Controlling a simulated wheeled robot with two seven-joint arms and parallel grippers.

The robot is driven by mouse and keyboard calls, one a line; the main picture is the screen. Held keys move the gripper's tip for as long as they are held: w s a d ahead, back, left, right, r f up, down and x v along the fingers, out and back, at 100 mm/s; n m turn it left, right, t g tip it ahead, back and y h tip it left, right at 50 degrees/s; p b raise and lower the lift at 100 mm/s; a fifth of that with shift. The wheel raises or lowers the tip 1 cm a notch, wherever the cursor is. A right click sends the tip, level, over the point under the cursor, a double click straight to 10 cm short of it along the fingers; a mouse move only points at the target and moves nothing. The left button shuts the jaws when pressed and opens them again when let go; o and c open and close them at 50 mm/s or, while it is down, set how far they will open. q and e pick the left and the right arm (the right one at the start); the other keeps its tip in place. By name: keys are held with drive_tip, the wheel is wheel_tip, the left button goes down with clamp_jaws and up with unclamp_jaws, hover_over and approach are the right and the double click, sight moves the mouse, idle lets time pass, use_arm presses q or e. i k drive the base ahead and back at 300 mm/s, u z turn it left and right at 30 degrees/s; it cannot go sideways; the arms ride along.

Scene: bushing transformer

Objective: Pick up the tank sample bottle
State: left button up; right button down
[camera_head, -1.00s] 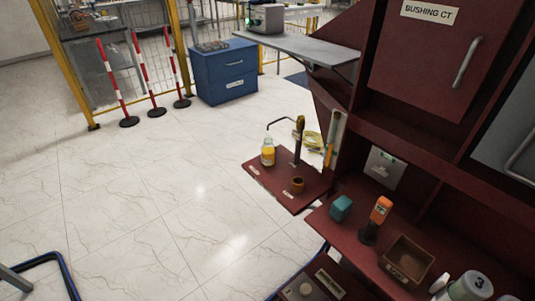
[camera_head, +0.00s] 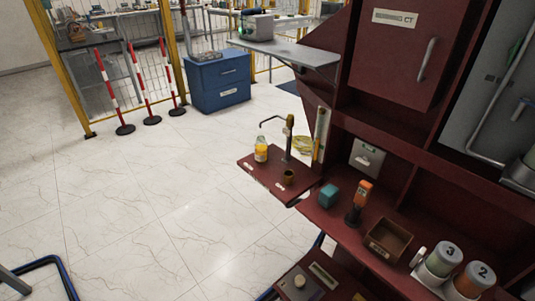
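A small clear bottle with yellow-orange liquid (camera_head: 261,150) stands upright on a small dark red shelf (camera_head: 262,183). It looks like the tank sample bottle.
A larger red shelf holds a teal block (camera_head: 328,195), an orange handheld device (camera_head: 360,201), a brown open box (camera_head: 389,240) and numbered canisters (camera_head: 443,258). A blue cabinet (camera_head: 219,80) and striped posts (camera_head: 145,85) stand behind.

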sight(261, 146)
drive_tip(key=z, duration=1.05)
drive_tip(key=i, duration=0.5)
